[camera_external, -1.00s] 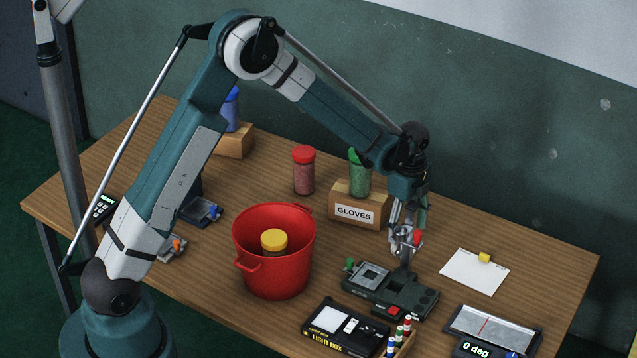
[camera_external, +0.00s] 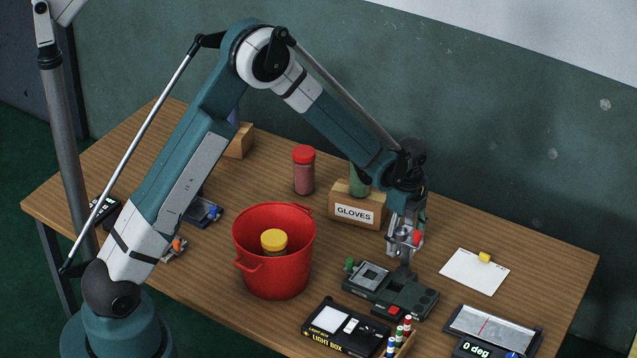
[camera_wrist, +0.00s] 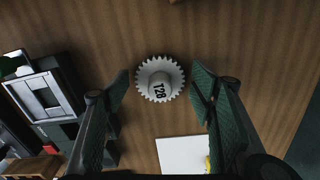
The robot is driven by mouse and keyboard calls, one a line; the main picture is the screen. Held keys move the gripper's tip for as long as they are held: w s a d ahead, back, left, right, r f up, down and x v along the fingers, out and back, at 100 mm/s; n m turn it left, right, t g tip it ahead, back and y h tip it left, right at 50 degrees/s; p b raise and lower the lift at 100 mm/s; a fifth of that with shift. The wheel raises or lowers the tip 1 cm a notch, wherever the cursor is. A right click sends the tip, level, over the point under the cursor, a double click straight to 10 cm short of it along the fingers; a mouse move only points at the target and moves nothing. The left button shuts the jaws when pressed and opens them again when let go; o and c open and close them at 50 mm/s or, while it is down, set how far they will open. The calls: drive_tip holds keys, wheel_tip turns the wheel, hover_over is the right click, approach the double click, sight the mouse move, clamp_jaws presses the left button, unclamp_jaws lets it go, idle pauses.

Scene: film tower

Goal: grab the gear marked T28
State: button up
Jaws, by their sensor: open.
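The gear marked T28 (camera_wrist: 153,66) is a pale grey toothed disc with a raised hub and a black T28 label. It lies on the wooden table in the upper middle of the wrist view, label facing up. My gripper (camera_wrist: 159,76) is open, with its green-padded fingers to the left and right of the gear in that view. The fingers do not appear to touch it. In the external view my gripper (camera_external: 404,238) points down above the table behind the dark green device. The gear cannot be made out there.
The dark green device (camera_external: 375,283) stands close in front of my gripper; in the wrist view it is at left (camera_wrist: 45,95). A white pad (camera_external: 470,273) with a yellow clip lies to the right. The GLOVES box (camera_external: 354,213) and red bucket (camera_external: 262,262) stand left.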

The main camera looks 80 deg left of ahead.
drive_tip(key=c, duration=1)
drive_tip(key=shift+r+p, duration=0.5)
drive_tip(key=shift+r, duration=4.5)
